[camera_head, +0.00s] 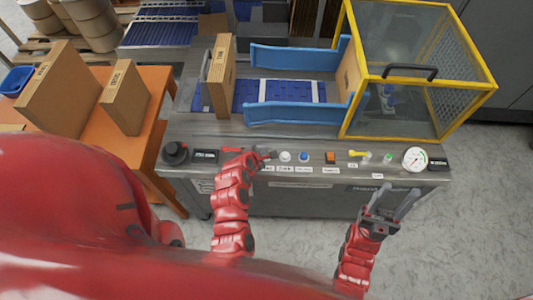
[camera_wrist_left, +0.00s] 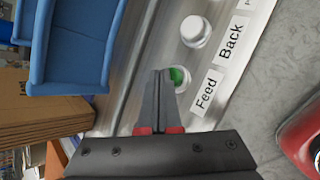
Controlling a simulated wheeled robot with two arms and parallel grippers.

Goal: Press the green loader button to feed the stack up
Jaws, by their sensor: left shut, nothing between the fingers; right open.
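The green button (camera_wrist_left: 179,77) shows in the left wrist view beside a label (camera_wrist_left: 207,92) reading "Feed". My left gripper (camera_wrist_left: 160,74) is shut and empty. Its fingertips lie over the near side of the green button and hide part of it; I cannot tell whether they touch it. In the head view my left gripper (camera_head: 268,155) is at the panel's left part, just left of a white button (camera_head: 285,156), and hides the Feed button. My right gripper (camera_head: 396,200) is open and empty in front of the panel's right part.
The panel (camera_head: 345,168) also carries a black knob (camera_head: 175,153), a blue button (camera_head: 304,156), an orange switch (camera_head: 330,157), another green button (camera_head: 388,158) and a gauge (camera_head: 415,158). Behind are blue guides (camera_head: 295,58), an upright carton (camera_head: 220,75) and a yellow-framed guard (camera_head: 420,85).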

